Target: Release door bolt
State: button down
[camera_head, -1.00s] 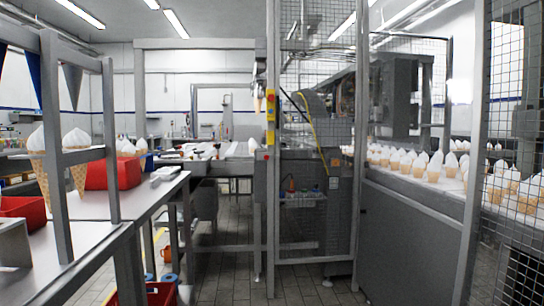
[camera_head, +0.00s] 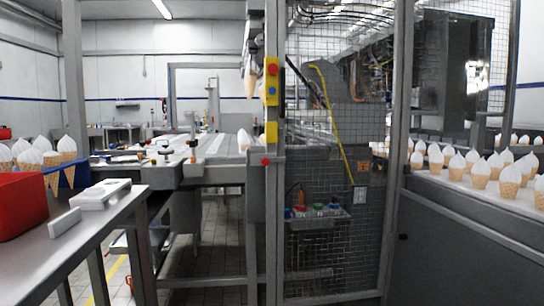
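A mesh guard panel or door (camera_head: 335,250) in a grey metal frame stands ahead, right of the middle. On its left post is a yellow control box (camera_head: 271,82) with a red and a blue button. A yellow piece (camera_head: 271,132) sits lower on the same post, with a red button (camera_head: 266,161) below it. I cannot tell which part is the door bolt; at this distance no bolt stands out clearly. The panel looks closed against the post. My gripper is not in view.
A grey table (camera_head: 95,225) with a red bin (camera_head: 32,205) and white blocks (camera_head: 100,194) stands close on the left. A conveyor with several cones (camera_head: 480,175) runs along the right behind a grey side wall (camera_head: 450,240). Tiled floor shows between table and machine.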

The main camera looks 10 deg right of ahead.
aim_at(265, 161)
jog(key=i, duration=1.1)
